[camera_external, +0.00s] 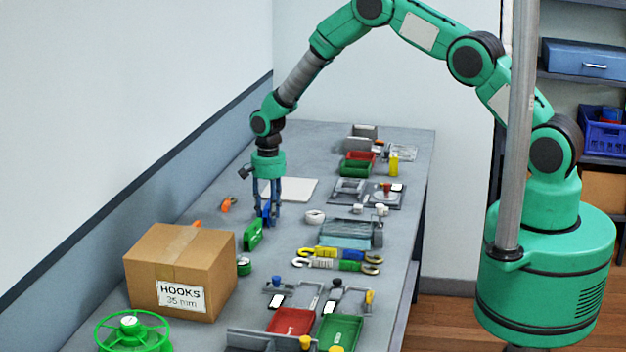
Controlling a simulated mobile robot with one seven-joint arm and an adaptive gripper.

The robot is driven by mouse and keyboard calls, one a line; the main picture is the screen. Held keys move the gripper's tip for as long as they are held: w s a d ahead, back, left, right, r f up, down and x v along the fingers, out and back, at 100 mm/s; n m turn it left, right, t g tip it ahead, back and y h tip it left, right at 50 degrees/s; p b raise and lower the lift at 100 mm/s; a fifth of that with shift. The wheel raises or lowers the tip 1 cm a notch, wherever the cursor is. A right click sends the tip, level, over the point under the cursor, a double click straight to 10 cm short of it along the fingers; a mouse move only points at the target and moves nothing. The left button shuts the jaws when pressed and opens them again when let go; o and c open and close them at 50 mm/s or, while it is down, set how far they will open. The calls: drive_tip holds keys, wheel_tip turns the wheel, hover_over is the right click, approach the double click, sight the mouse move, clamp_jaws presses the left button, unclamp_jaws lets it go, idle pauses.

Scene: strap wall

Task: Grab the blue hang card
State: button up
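The blue hang card (266,211) is a small blue patch low between the fingers of my gripper, near the wall side of the grey bench. The fingers cover much of it. My gripper (268,218) points straight down at bench height, its two dark blue-grey fingers spread apart on either side of the card. I cannot tell whether either finger touches it. A green card (252,236) stands upright just in front of the gripper.
A cardboard box (182,272) labelled HOOKS stands at the front left of the bench (408,165). Orange items (228,204) lie left of my gripper. A white ring (315,217) and a clear-sided tray (346,235) are to the right. A pale board (290,190) lies behind.

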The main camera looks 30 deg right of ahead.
drive_tip(key=c, duration=0.3)
drive_tip(key=shift+c, duration=0.2)
drive_tip(key=shift+r, duration=0.1)
drive_tip(key=shift+r, duration=4.95)
